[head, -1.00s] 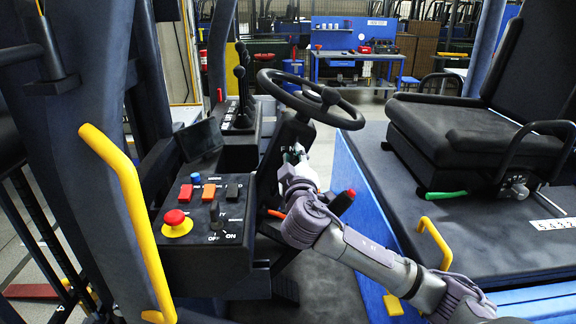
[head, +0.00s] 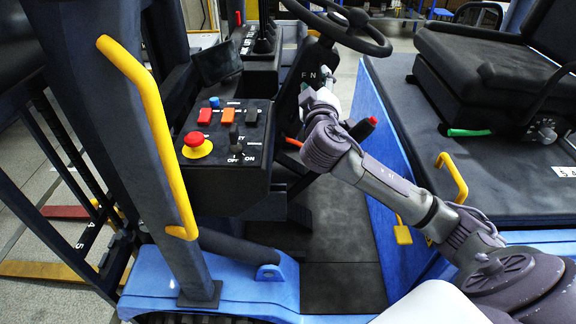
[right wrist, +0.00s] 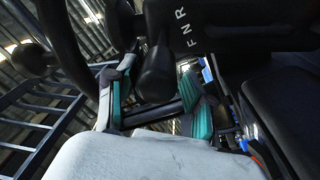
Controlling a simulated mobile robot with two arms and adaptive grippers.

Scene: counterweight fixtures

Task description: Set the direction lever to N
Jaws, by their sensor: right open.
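The steering column bears white letters, F and N in the head view (head: 314,75) and F N R in the right wrist view (right wrist: 184,28). My right gripper (head: 304,94) is at the column below the steering wheel, partly hidden by my wrist. In the right wrist view my right gripper (right wrist: 156,76) is open, one finger on each side of a dark rounded knob. That knob, seemingly the end of the direction lever (right wrist: 158,72), lies below the letters. I cannot tell whether the fingers touch it, or which letter the lever stands at. My left gripper is out of view.
The steering wheel (head: 378,42) is just above my right gripper. A control panel (head: 246,172) with a red emergency button (head: 195,140) stands to the left. The seat (head: 490,75) is at the right. A yellow grab handle (head: 150,120) rises at the front left.

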